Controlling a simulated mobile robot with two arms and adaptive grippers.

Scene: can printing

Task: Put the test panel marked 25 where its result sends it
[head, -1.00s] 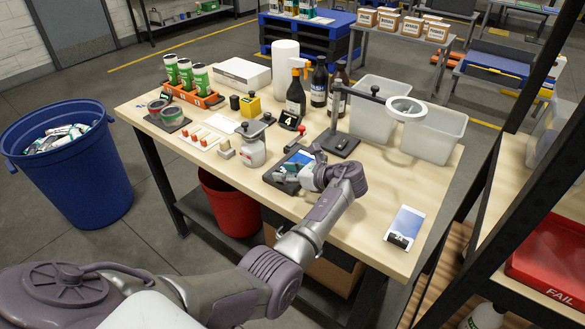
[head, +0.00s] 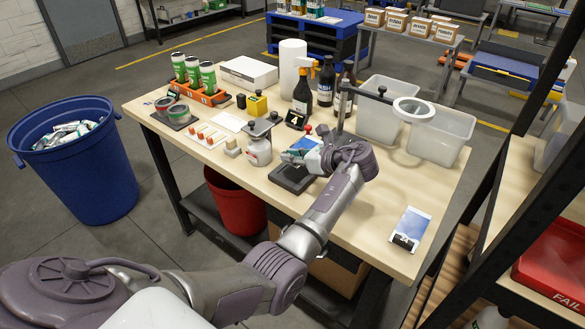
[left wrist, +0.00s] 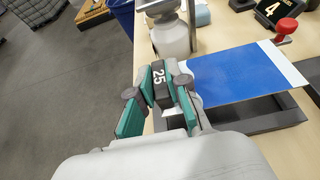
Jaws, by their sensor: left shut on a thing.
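The test panel marked 25 is a blue sheet with a white band; its blue face shows in the left wrist view (left wrist: 238,75) and in the head view (head: 303,146). Its black label with a white 25 (left wrist: 158,76) sits between my fingers. My left gripper (head: 322,160) is shut on the label end and holds the panel above a dark grey stand (head: 290,180). A small dark display (left wrist: 275,8) beside a red knob reads 4. A red tray marked FAIL (head: 553,262) sits on the shelf at the right. My right gripper is not in view.
Another blue-and-white panel (head: 411,226) lies at the table's right front. A blue barrel (head: 85,170) is at left. The table's right front is mostly clear.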

